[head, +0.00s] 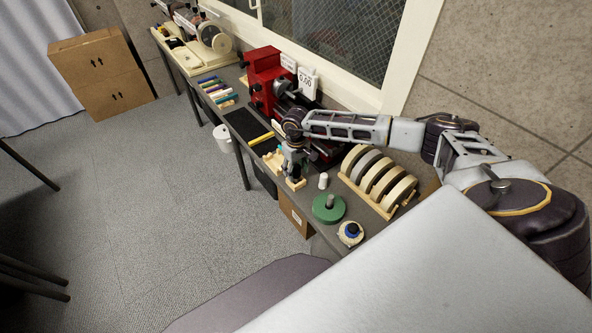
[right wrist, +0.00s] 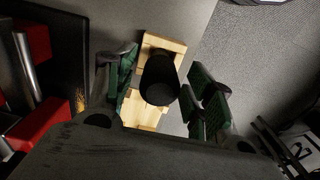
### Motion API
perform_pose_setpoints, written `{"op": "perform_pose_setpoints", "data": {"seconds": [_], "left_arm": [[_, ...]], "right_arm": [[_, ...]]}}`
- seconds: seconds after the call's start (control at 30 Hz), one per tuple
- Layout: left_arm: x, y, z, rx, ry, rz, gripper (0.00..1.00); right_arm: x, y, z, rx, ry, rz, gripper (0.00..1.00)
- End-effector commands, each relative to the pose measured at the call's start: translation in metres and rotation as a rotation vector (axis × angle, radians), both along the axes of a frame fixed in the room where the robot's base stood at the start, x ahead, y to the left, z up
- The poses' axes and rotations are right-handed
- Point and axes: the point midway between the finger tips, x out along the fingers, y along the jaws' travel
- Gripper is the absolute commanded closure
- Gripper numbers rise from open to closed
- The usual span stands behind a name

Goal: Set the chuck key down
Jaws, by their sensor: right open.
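In the right wrist view, a dark round-ended piece (right wrist: 160,80), which looks like the chuck key's handle, stands over a light wooden block (right wrist: 163,41). My right gripper (right wrist: 161,84) is open, with its green-padded fingers on either side of the dark piece and gaps showing between. The lower end of the piece is hidden, so I cannot tell how it sits in the block. In the head view my right gripper (head: 293,168) points down over the wooden block (head: 296,184) near the bench's front edge. My left gripper is not in view.
A red lathe (head: 266,70) stands behind on the bench. A wooden rack of discs (head: 381,210), a green disc (head: 328,208), a white bottle (head: 323,181) and a small round container (head: 351,233) are to the right. A black mat (head: 246,125) lies to the left.

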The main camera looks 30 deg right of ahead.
Motion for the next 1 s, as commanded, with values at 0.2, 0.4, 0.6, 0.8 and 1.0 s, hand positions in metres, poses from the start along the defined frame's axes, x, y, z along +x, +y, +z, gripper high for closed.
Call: {"op": "perform_pose_setpoints", "data": {"seconds": [0.2,0.4,0.6,0.8,1.0], "left_arm": [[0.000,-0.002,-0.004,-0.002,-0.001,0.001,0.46],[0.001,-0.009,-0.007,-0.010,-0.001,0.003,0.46],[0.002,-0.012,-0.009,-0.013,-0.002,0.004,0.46],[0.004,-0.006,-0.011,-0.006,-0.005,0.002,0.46],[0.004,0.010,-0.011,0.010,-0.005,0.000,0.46]], "right_arm": [[0.001,0.000,0.028,0.000,-0.004,0.001,0.47],[0.001,-0.001,0.058,0.000,-0.004,0.001,0.47],[0.001,0.000,0.087,0.000,-0.005,0.000,0.47],[0.001,0.000,0.107,0.000,-0.002,-0.001,0.47],[0.000,0.000,0.115,0.001,-0.002,0.000,0.47]]}}
